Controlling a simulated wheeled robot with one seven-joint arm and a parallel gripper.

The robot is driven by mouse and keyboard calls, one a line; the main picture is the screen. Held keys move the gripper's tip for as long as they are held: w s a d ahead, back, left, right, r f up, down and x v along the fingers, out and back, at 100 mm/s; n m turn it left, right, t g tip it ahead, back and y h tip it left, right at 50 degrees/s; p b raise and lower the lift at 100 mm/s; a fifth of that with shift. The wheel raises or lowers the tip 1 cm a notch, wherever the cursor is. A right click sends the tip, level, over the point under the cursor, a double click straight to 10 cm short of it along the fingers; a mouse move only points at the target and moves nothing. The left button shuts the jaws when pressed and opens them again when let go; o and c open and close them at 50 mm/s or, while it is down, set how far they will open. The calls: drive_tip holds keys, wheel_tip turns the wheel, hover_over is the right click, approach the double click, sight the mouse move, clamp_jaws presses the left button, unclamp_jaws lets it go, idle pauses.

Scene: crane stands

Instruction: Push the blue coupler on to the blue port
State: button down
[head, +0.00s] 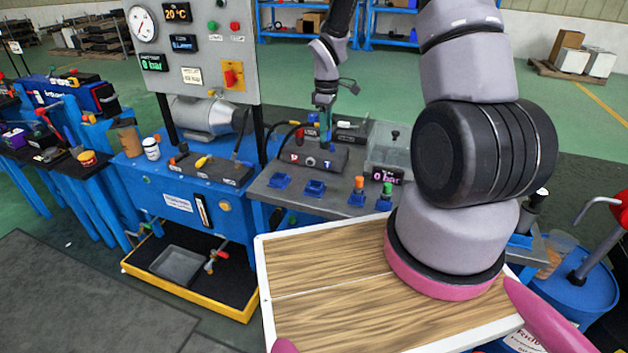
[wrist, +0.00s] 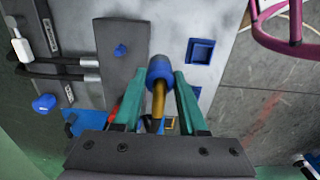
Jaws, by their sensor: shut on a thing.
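My gripper (wrist: 155,90) has teal fingers shut on the blue coupler (wrist: 160,69), which has a blue ring end and a brass-coloured body. In the head view my gripper (head: 324,112) is over the dark port block (head: 325,157) on the grey bench, and the coupler is hard to make out there. In the wrist view the port block (wrist: 122,82) lies left of and behind the coupler. A small blue spot, seemingly the blue port (wrist: 120,50), shows on it, up and left of the coupler. The two look apart; their height gap is unclear.
Black hoses (wrist: 60,68) end at the block's left side. Blue square holders (head: 315,188) lie on the bench in front of the block.

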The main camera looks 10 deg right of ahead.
drive_tip(key=w+d+r, duration=0.4)
drive_tip(key=w, duration=0.2)
drive_tip(key=shift+d+f, duration=0.15)
drive_tip(key=shift+f, duration=2.7)
drive_tip(key=shift+f, duration=1.35)
drive_tip(key=shift+c, duration=1.9)
unclamp_jaws()
drive_tip(key=shift+r, duration=2.45)
